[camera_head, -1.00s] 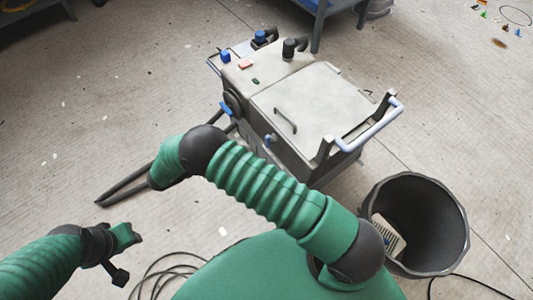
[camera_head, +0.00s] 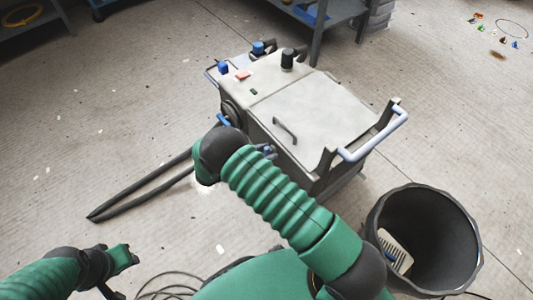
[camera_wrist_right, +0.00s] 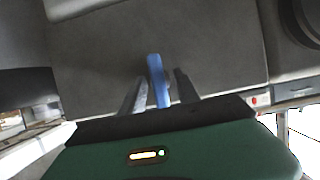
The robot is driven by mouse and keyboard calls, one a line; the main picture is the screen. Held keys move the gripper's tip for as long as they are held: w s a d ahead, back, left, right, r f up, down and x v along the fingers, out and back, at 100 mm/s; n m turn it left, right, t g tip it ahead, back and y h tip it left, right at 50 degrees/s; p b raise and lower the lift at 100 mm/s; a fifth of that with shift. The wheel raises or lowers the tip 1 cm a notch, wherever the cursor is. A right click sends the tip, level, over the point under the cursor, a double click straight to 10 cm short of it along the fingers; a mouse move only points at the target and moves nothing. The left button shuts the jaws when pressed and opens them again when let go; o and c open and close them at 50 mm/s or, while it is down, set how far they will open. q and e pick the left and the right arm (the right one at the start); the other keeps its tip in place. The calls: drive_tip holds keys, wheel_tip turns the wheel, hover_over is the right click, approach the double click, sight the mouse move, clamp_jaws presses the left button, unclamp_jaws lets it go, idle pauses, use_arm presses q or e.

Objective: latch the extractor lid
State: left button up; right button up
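The extractor (camera_head: 300,110) is a grey box on the floor, with a pale lid (camera_head: 315,108) lying shut on top and a dark handle on it. In the right wrist view, a blue latch lever (camera_wrist_right: 157,72) stands against the dark front wall, between my right gripper's (camera_wrist_right: 158,92) fingers. The fingers are apart, with a gap on each side of the lever. In the head view, my right gripper (camera_head: 267,151) is at the extractor's front side, partly hidden by my forearm. My left gripper (camera_head: 120,270) is low at the left, away from the extractor; its finger opening is unclear.
A black bin (camera_head: 425,238) with a pale slotted item stands right of my arm. A pale blue push handle (camera_head: 378,138) juts from the extractor's right. Black hose (camera_head: 140,190) lies on the floor at left. Shelving (camera_head: 325,20) stands behind. The left floor is mostly clear.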

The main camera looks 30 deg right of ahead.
clamp_jaws()
